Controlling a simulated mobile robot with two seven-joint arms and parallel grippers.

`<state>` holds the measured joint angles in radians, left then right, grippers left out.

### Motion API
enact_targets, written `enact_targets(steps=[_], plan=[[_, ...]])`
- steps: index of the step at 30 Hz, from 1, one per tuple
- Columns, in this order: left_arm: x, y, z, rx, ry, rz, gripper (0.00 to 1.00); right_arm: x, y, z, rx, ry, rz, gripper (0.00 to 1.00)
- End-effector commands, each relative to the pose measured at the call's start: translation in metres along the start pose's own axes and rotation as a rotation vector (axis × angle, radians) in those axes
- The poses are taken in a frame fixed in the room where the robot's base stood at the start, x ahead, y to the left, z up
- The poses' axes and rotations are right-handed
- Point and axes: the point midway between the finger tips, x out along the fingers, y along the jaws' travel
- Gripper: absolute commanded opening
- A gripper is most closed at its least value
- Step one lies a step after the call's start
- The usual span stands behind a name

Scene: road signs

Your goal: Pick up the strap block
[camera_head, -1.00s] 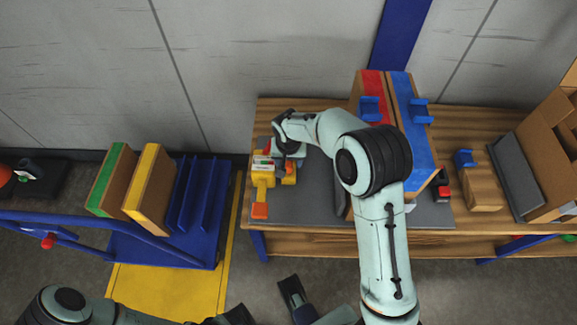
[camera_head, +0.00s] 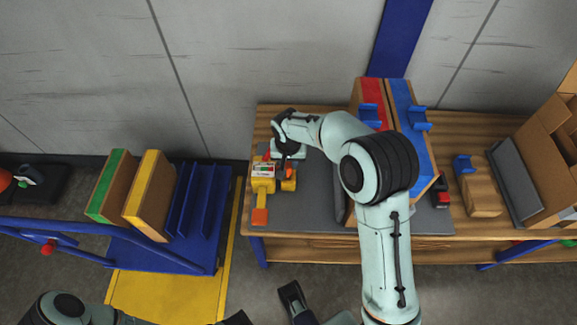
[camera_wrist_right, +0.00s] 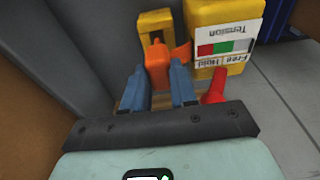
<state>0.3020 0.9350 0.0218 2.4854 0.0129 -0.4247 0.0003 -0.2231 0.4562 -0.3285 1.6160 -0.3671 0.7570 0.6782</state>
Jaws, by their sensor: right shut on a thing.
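An orange block (camera_wrist_right: 158,57) with a yellow part (camera_wrist_right: 155,22) behind it sits between the blue-grey fingers of my right gripper (camera_wrist_right: 158,88) in the right wrist view. The gripper is shut on this orange block. I take it for the strap block, but its lower part is hidden. In the head view my right gripper (camera_head: 287,164) points down at the left end of the bench. Beside it stands a yellow tension unit (camera_head: 263,184) with a label and a red lever, also in the wrist view (camera_wrist_right: 230,72). My left arm shows at the bottom edge; its jaws are unclear.
A yellow strap ends in an orange piece (camera_head: 260,216) at the mat's front left. Tall red-topped and blue-topped boxes (camera_head: 408,110) stand right of the gripper. A wooden block (camera_head: 482,193) and cardboard box (camera_head: 545,150) lie farther right. A blue rack (camera_head: 198,215) stands left.

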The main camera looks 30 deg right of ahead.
Motion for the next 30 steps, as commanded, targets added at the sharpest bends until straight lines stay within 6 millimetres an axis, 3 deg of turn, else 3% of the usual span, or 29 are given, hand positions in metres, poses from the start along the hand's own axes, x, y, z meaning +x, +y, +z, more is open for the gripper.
enact_targets(steps=[1,9,15,21,30], plan=[[-0.003,0.001,0.001,0.0,-0.003,-0.001,0.43,-0.017,-0.001,-0.004,0.0,0.007,-0.005,0.0],[-0.014,0.002,0.007,-0.002,-0.02,-0.005,0.43,-0.095,-0.001,-0.015,0.001,0.007,-0.005,0.0],[-0.02,0.003,0.011,-0.003,-0.031,-0.007,0.43,-0.14,-0.001,-0.022,-0.001,0.005,-0.003,0.0],[-0.022,0.003,0.013,-0.004,-0.039,-0.008,0.43,-0.163,0.0,-0.025,-0.001,0.003,-0.002,0.0],[-0.022,0.003,0.014,-0.004,-0.04,-0.009,0.43,-0.167,0.0,-0.025,-0.001,0.001,-0.001,0.0]])
